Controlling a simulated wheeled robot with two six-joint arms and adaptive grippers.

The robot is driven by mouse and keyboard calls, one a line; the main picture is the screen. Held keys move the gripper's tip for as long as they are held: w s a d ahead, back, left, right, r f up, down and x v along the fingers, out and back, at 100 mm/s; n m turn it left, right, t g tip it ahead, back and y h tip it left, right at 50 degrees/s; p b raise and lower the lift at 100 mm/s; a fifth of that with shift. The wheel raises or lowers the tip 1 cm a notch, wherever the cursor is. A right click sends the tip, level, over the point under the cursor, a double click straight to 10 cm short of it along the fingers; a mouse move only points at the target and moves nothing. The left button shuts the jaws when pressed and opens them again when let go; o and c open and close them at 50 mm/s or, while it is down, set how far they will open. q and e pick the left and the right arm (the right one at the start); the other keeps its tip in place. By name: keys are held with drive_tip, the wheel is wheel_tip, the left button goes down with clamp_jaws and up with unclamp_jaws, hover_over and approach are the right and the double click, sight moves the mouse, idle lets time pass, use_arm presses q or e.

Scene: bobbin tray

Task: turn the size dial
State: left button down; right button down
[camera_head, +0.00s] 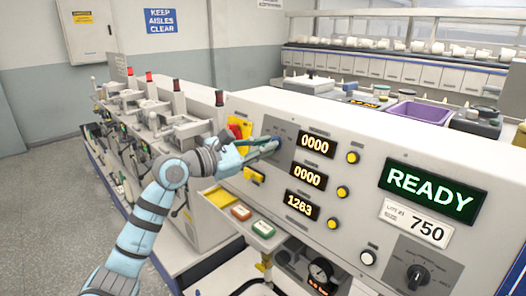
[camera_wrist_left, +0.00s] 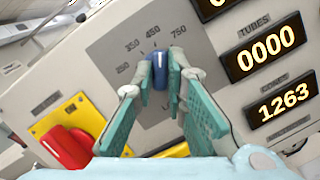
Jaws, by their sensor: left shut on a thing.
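The size dial is a blue knob (camera_wrist_left: 160,70) on a grey plate marked 350, 450 and 750, seen in the left wrist view. My left gripper (camera_wrist_left: 160,84) has its two teal fingers on either side of the knob and is shut on it. In the head view my left gripper (camera_head: 274,145) reaches the panel just left of the number displays, and its fingers hide most of the dial. A lot card (camera_head: 416,222) on the panel reads 750. My right gripper is not in view.
A red switch on a yellow plate (camera_wrist_left: 68,140) sits close to my left fingers. Displays (camera_head: 317,145), yellow buttons and a black rotary knob (camera_head: 416,276) are on the same panel. A READY screen (camera_head: 432,190) is lit. A purple bin (camera_head: 417,112) stands on top.

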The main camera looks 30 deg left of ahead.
use_arm(q)
drive_tip(key=shift+r+m+g+h+b, duration=0.1)
drive_tip(key=shift+m+g+h+b, duration=0.25)
drive_tip(key=shift+m, duration=1.25)
drive_tip(key=shift+r+m+g+h+b, duration=0.15)
drive_tip(key=shift+m+g+b, duration=0.25)
drive_tip(key=shift+m, duration=1.2)
drive_tip(key=shift+f, duration=0.1)
drive_tip(key=c, duration=1.6)
unclamp_jaws()
drive_tip(key=v, duration=0.7)
drive_tip(key=shift+s, duration=0.15)
drive_tip(key=shift+a, duration=0.1)
